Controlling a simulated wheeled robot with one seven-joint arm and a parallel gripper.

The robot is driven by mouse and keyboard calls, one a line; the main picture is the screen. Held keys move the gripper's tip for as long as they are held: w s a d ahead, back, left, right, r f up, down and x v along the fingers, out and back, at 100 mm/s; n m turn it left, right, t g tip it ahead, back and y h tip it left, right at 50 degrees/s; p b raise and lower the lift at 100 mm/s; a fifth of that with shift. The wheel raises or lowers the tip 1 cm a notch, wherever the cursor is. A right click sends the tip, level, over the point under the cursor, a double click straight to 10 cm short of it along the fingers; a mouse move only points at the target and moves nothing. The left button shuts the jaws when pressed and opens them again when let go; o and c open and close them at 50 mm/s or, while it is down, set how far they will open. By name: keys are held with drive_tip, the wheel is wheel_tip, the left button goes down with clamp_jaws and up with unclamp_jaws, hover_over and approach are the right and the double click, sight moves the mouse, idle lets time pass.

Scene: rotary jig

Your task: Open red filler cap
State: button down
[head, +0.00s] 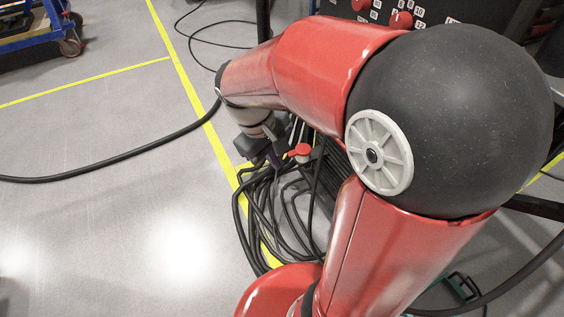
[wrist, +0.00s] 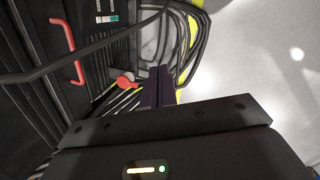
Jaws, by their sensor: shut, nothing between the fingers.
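A small red filler cap (head: 300,151) with a lever-like shape shows near the middle of the head view, beside my gripper. It also shows in the wrist view (wrist: 126,82), just left of the fingertips. My gripper (head: 276,160) points downward, partly hidden behind its own wrist. In the wrist view its dark fingers (wrist: 157,82) are together with nothing between them. The fingers look close to the cap but apart from it; the exact gap cannot be told. The cap looks closed, though its underside is hidden.
A bundle of black cables (head: 262,215) lies on the floor below the gripper. A black panel with red knobs (head: 402,20) stands at the back right. A red handle (wrist: 68,50) shows in the wrist view. Open grey floor (head: 100,230) lies to the left.

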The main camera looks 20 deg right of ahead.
drive_tip(key=w+d+f+n+g+h+b, duration=0.1)
drive_tip(key=w+f+n+g+h, duration=0.15)
drive_tip(key=w+f+h, duration=0.4)
drive_tip(key=w+d+f+n+g+h+b, duration=0.1)
drive_tip(key=w+f+n+b, duration=0.15)
drive_tip(key=f, duration=0.65)
drive_tip(key=n+t+h+b, duration=0.2)
drive_tip(key=n+t+h, duration=0.3)
drive_tip(key=n+h, duration=0.45)
approach(299, 152)
drive_tip(key=d+f, duration=0.4)
drive_tip(key=f, duration=0.1)
drive_tip(key=r, duration=0.3)
drive_tip(key=shift+w+d+r+h, duration=0.1)
drive_tip(key=shift+w+d+h, duration=0.2)
drive_tip(key=shift+w, duration=0.1)
drive_tip(key=shift+r+p, duration=0.3)
drive_tip(key=shift+r, duration=0.15)
drive_tip(key=shift+r, duration=0.15)
drive_tip(key=shift+r+y+p, duration=0.25)
drive_tip(key=shift+y+p, duration=0.15)
drive_tip(key=shift+p, duration=0.3)
